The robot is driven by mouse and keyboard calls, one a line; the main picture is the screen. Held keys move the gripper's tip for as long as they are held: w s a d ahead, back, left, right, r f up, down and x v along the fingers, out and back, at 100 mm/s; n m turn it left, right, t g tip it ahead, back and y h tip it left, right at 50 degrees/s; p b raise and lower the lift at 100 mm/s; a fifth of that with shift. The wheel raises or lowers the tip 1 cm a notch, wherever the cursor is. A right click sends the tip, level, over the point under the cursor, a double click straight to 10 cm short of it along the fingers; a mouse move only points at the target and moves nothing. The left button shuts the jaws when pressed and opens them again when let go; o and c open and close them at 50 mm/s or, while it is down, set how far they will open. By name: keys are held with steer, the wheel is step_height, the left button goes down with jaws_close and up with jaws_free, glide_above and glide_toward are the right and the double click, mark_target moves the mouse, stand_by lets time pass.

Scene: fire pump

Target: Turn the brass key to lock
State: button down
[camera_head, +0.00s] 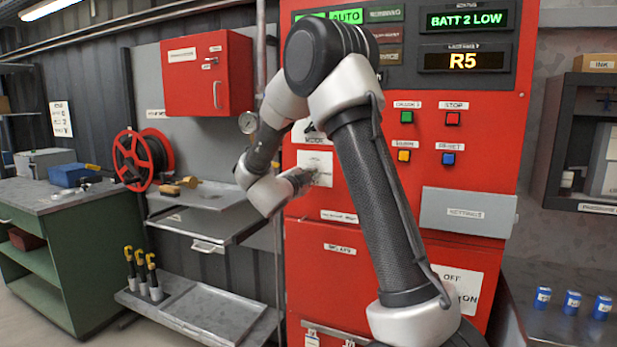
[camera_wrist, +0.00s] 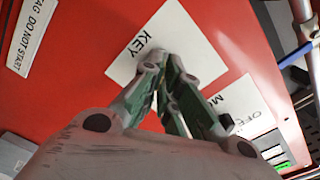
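The brass key itself does not show in either view; my fingers cover the middle of its plate. The white plate marked KEY (camera_wrist: 195,30) is on the red panel in the wrist view, and a white plate (camera_head: 318,160) shows beside my gripper in the head view. My gripper (camera_wrist: 165,72) is right at the KEY plate, its green-padded fingertips close together over it. In the head view my gripper (camera_head: 308,178) reaches the panel from the left, partly hidden by its own wrist. Whether something is between the fingertips is hidden.
The red pump panel (camera_head: 470,290) carries several coloured buttons, displays reading BATT 2 LOW and R5 (camera_head: 465,60), and a grey box (camera_head: 468,212). A white MODE plate (camera_wrist: 250,115) lies close to the right of my fingers. A gauge (camera_head: 248,122) and metal shelves (camera_head: 205,222) stand left.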

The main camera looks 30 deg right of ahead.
steer(key=n, duration=1.2)
steer(key=shift+f, duration=0.1)
stand_by(0.4)
steer(key=c, duration=1.7)
jaws_free()
steer(key=shift+o, duration=0.2)
steer(key=v, duration=1.2)
